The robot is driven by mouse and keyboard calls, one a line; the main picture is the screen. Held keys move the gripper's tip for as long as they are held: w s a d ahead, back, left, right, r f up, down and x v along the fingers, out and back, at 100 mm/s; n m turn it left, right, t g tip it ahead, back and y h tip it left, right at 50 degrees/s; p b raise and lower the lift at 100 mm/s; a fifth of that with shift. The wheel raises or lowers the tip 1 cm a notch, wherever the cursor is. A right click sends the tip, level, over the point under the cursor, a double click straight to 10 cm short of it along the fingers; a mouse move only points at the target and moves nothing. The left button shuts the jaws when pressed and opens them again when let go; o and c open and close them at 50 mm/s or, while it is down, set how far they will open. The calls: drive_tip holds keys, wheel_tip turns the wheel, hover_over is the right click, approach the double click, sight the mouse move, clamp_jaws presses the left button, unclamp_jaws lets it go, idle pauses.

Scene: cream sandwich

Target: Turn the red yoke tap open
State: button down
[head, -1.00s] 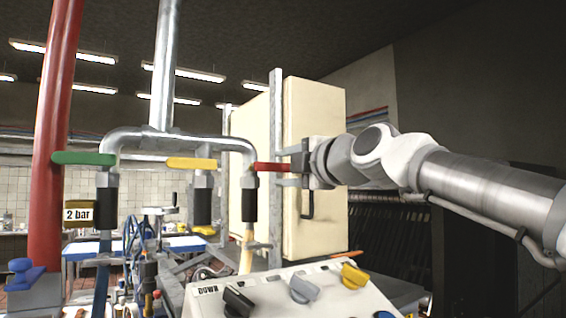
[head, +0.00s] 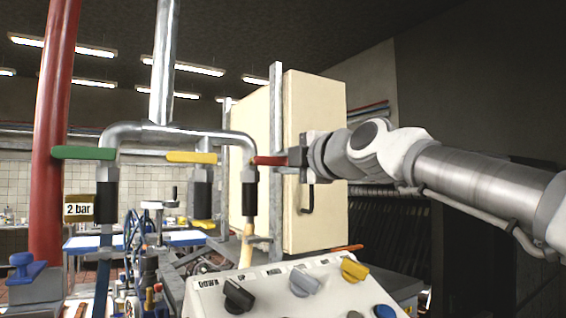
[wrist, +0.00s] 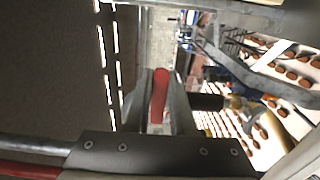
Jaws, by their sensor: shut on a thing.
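The red yoke tap (head: 268,160) is a red lever on the right-hand branch of the steel pipe yoke, above a black sleeve. In the head view it points to the right, roughly level. My gripper (head: 297,158) is at the lever's right end and shut on it. In the wrist view the red lever (wrist: 159,92) lies between the two fingers of my gripper (wrist: 158,98). The fingers hide parts of the lever's outer end in the head view.
A yellow lever (head: 192,157) and a green lever (head: 84,153) sit on the yoke to the left. A cream cabinet (head: 316,120) stands close behind my gripper. A control panel with knobs (head: 290,290) is below. A red pipe (head: 54,130) rises at far left.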

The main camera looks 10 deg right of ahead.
drive_tip(key=shift+f, duration=0.15)
drive_tip(key=shift+f+m+b, duration=0.45)
drive_tip(key=shift+m+b, duration=0.45)
drive_tip(key=shift+m, duration=0.1)
drive_tip(key=shift+s+a+f+m+b, duration=0.15)
drive_tip(key=shift+f+m+b, duration=0.4)
drive_tip(key=shift+m, duration=0.6)
drive_tip(key=shift+a+f+m+b, duration=0.2)
drive_tip(key=shift+a+m+b, duration=0.1)
drive_tip(key=shift+m+b, duration=0.65)
drive_tip(key=shift+s+a+f+m+b, duration=0.15)
drive_tip(key=shift+f+m+b, duration=0.3)
drive_tip(key=shift+m, duration=0.85)
drive_tip(key=shift+a, duration=0.1)
drive_tip(key=c, duration=0.8)
unclamp_jaws()
drive_tip(key=shift+o, duration=0.2)
